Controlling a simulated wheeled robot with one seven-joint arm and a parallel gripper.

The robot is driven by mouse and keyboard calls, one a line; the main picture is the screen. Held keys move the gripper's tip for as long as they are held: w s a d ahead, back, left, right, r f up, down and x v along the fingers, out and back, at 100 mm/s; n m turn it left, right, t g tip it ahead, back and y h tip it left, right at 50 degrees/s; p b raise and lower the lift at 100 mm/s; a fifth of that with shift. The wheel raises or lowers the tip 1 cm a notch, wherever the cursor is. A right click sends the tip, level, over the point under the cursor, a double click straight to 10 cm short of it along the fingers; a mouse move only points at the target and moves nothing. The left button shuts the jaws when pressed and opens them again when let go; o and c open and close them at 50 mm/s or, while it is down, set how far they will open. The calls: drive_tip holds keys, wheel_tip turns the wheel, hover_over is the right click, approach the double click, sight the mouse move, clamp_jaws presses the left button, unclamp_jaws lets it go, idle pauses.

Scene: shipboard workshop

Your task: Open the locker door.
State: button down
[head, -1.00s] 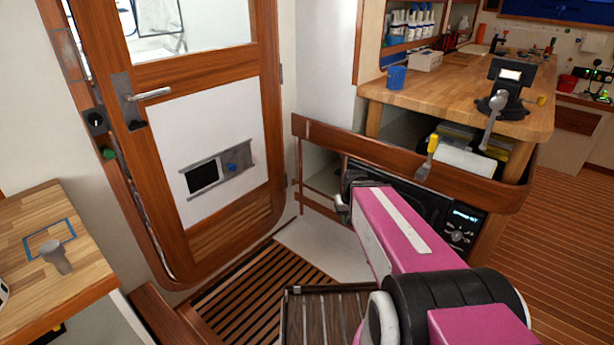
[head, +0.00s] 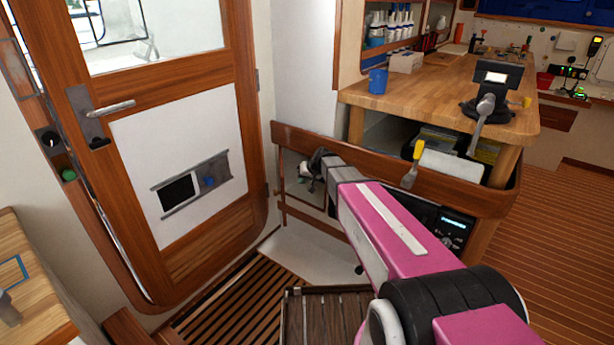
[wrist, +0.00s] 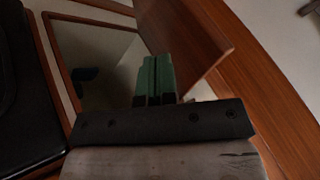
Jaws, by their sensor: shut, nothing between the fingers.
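A tall wood-framed door (head: 175,135) with a window on top and a white lower panel stands at left in the head view. I take it for the locker door. Its silver lever handle (head: 112,108) is on its left side, with a dark latch plate. I cannot tell whether it stands slightly ajar. My gripper (head: 308,172) is right of the door, apart from the handle, in front of the wooden rail. In the wrist view its green fingers (wrist: 155,80) are together and empty, close to a tilted wooden board (wrist: 205,48).
A slatted floor grating (head: 225,300) lies before the door. A wooden counter (head: 40,300) stands at lower left. Plank floor is open at right.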

drive_tip(key=a+f, duration=0.2)
drive_tip(key=a, duration=0.3)
drive_tip(key=shift+w+a+f, duration=0.3)
drive_tip(key=shift+w, duration=0.1)
